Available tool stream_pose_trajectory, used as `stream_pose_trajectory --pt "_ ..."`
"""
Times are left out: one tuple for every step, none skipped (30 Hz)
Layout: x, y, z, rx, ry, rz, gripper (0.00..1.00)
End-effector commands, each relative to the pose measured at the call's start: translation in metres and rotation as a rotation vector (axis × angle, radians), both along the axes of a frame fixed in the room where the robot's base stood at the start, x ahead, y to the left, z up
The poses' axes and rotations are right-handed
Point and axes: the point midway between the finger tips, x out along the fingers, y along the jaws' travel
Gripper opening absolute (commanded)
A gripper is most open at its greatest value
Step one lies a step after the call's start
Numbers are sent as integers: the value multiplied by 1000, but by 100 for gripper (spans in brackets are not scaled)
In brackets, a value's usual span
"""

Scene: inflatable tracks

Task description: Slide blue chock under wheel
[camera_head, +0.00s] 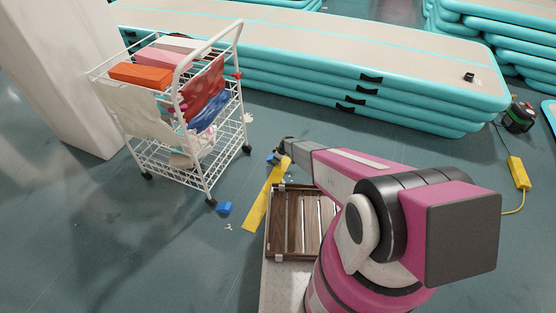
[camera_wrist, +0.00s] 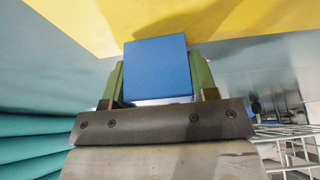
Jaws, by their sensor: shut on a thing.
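My gripper (camera_wrist: 158,85) is shut on a blue chock (camera_wrist: 157,68), which sits between its two green fingers in the wrist view. In the head view the held chock (camera_head: 271,157) shows small at the end of my arm, right of the white wire cart (camera_head: 160,140) and apart from it. The cart stands on dark wheels: a front wheel (camera_head: 211,203), a left wheel (camera_head: 146,176) and a right wheel (camera_head: 247,149). A second blue chock (camera_head: 225,208) lies on the floor close beside the front wheel; I cannot tell if they touch.
A yellow strip (camera_head: 257,207) lies on the floor near my gripper. Stacked inflatable tracks (camera_head: 420,112) run behind the cart. A white pillar (camera_head: 75,90) stands at left. A yellow box with a cable (camera_head: 519,172) is at right. The floor left of the cart is clear.

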Motion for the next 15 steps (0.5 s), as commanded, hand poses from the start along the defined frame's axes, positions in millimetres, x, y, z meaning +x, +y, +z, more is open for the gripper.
stream_pose_trajectory --pt "1 2 0 0 0 1 26" --pt "1 3 0 0 0 1 26" --pt "2 4 0 0 0 1 26" --pt "2 5 0 0 0 1 26" --pt "2 6 0 0 0 1 26" --pt "3 8 0 0 0 1 26" --pt "3 9 0 0 0 1 26" --pt "4 10 0 0 0 1 26" --pt "4 11 0 0 0 1 26" --pt "4 12 0 0 0 0 26" --pt "5 13 0 0 0 0 26" --pt "5 14 0 0 0 0 26" --pt "5 15 0 0 0 0 26" --pt "6 16 0 0 0 0 26" --pt "6 18 0 0 0 0 26"
